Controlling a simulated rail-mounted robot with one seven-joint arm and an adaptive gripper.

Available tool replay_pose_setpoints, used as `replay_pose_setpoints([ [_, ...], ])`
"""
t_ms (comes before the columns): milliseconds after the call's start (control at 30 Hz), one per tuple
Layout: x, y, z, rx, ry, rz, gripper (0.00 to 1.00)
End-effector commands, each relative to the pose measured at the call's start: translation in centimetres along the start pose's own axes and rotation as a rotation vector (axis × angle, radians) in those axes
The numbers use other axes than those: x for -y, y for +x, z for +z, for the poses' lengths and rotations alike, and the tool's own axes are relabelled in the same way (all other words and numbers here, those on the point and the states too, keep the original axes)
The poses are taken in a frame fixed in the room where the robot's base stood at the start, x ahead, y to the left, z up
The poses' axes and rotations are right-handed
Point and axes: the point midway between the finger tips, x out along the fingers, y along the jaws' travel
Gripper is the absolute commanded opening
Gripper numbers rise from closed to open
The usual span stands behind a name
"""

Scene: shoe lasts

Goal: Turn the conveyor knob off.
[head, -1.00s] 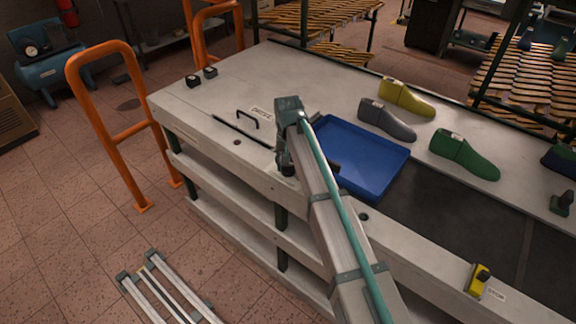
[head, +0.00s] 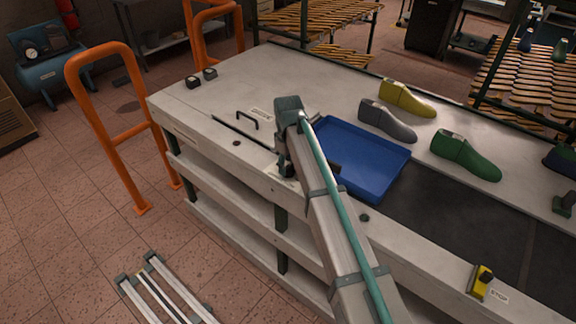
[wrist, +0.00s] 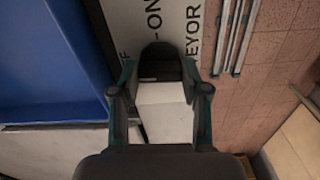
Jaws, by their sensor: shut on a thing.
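The conveyor knob (wrist: 161,60) is a dark, rounded knob on a white label plate (wrist: 140,20) in the wrist view. The plate carries black lettering, partly hidden, with "-ON" and "VEYOR" readable. My gripper (wrist: 160,84) is around the knob, one finger on each side, and shut on it. Which way the knob points cannot be told, as the fingers and the knob's own body cover its marks. In the head view my gripper (head: 287,167) is at the bench's front edge, and my arm hides the knob.
A blue tray (head: 374,136) lies right beside my gripper on the bench. Yellow, grey and green shoe lasts stand behind it. A yellow stop switch (head: 480,282) sits at the front right. A black handle (head: 248,119) is to the left. Orange rails (head: 123,135) stand left of the bench.

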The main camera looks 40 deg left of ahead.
Motion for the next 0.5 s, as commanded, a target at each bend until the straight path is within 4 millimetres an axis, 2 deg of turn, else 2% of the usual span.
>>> replay_pose_setpoints([
  [500, -0.04, -0.08, -0.1, -0.003, -0.094, 0.001, 0.11],
])
